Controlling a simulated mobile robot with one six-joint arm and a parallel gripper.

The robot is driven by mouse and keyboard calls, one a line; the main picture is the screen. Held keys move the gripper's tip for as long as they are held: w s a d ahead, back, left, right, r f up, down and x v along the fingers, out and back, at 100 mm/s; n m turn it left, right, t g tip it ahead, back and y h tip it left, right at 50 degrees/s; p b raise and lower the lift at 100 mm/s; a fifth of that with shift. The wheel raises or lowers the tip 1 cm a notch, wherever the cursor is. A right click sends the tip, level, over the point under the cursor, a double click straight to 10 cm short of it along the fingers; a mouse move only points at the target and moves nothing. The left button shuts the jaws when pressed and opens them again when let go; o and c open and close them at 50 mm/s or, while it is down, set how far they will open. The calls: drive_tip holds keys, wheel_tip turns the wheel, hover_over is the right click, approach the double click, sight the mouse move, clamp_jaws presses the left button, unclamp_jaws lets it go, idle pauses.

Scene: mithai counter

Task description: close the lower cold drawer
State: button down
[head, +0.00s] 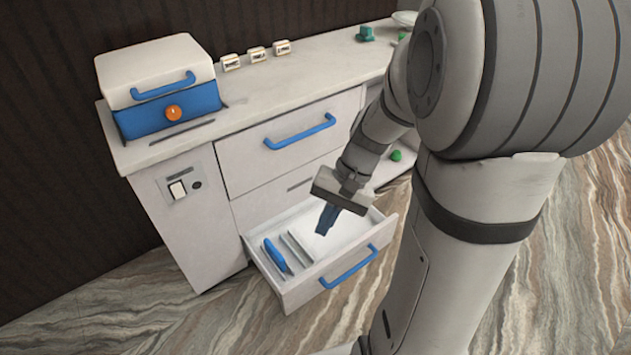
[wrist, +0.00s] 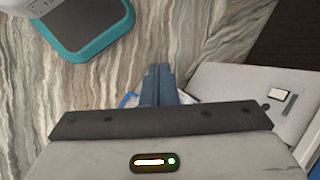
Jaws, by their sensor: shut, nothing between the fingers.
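The lower cold drawer (head: 298,290) is pulled out from the white counter in the head view. Its front has a blue bar handle (head: 349,267), and inside lie a blue-handled item (head: 277,256) and pale dividers. My gripper (head: 326,220) is shut and empty, pointing down over the drawer in the head view. Whether it touches anything in the drawer I cannot tell. In the wrist view the shut blue fingers (wrist: 159,85) hide most of the drawer, with only small pale and blue bits showing beside them.
The upper drawer (head: 284,146) is shut, with its own blue handle. A blue and white box (head: 160,85) with an orange knob stands on the counter top (head: 270,90). Striped floor lies free in front. A teal-edged dark mat (wrist: 88,28) lies at the wrist view's upper left.

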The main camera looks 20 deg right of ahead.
sight(341, 257)
drive_tip(key=w+d+f+m+t+y+b, duration=0.2)
drive_tip(key=w+d+f+m+y+b, duration=0.15)
drive_tip(key=f, duration=0.55)
drive_tip(key=w+d+f+m+t+y+b, duration=0.3)
drive_tip(key=w+f+m, duration=0.15)
drive_tip(key=f, duration=0.55)
drive_tip(key=w+d+f+m+t+y+b, duration=0.2)
drive_tip(key=w+d+f+m+y+b, duration=0.15)
drive_tip(key=f, duration=0.55)
drive_tip(key=s+d+f+m+t+h+b, duration=0.25)
drive_tip(key=d+f+m+t, duration=0.2)
drive_tip(key=f, duration=0.45)
drive_tip(key=s+d+f+m+t+h+b, duration=0.1)
drive_tip(key=d+f+m+t+h+b, duration=0.25)
drive_tip(key=f, duration=0.65)
drive_tip(key=s+d+f+m+t+h+b, duration=0.1)
drive_tip(key=d+f+m+t+h, duration=0.25)
drive_tip(key=f+m, duration=0.45)
drive_tip(key=shift+n, duration=0.45)
drive_tip(key=b+x, duration=0.1)
drive_tip(key=x, duration=0.3)
drive_tip(key=b+x, duration=0.1)
drive_tip(key=x, duration=0.4)
drive_tip(key=f+b+x, duration=0.1)
drive_tip(key=x, duration=0.3)
drive_tip(key=shift+w+a, duration=0.2)
drive_tip(key=shift+a, duration=0.15)
drive_tip(key=shift+w, duration=0.2)
